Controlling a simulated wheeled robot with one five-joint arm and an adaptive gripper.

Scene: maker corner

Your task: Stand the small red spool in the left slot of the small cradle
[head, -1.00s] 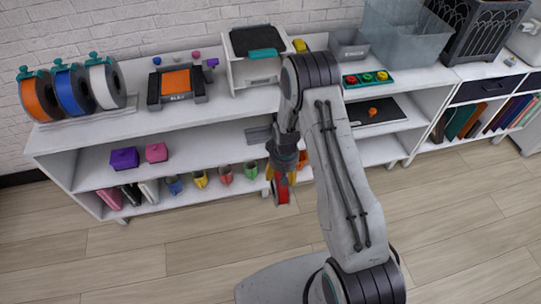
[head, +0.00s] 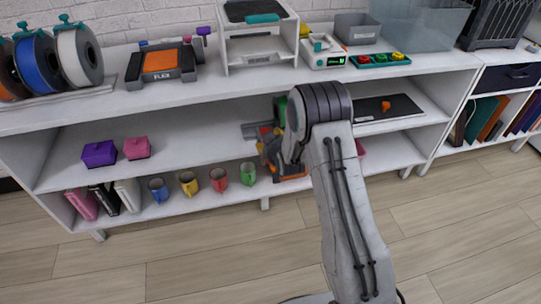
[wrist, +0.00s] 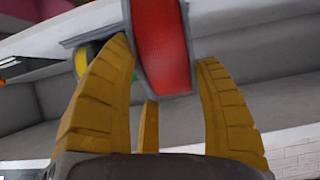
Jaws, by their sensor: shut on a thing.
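The small red spool (wrist: 163,45) is held between the yellow fingers of my gripper (wrist: 163,52) in the wrist view, with its grey rims showing. In the head view, the gripper (head: 265,139) is at the middle shelf, partly hidden by my arm, and only a bit of red (head: 265,131) shows there. The small grey cradle (head: 249,131) is on that shelf, close by the gripper and mostly hidden. In the wrist view, yellow (wrist: 82,62) and green round parts show behind the left finger, beside grey cradle edges. Whether the spool touches the cradle I cannot tell.
The shelf board (head: 190,140) is clear left of the cradle, up to a purple box (head: 99,154) and a pink box (head: 137,148). The top board (head: 205,88) runs above the gripper. Several mugs (head: 218,180) stand below. A black panel (head: 385,109) lies to the right.

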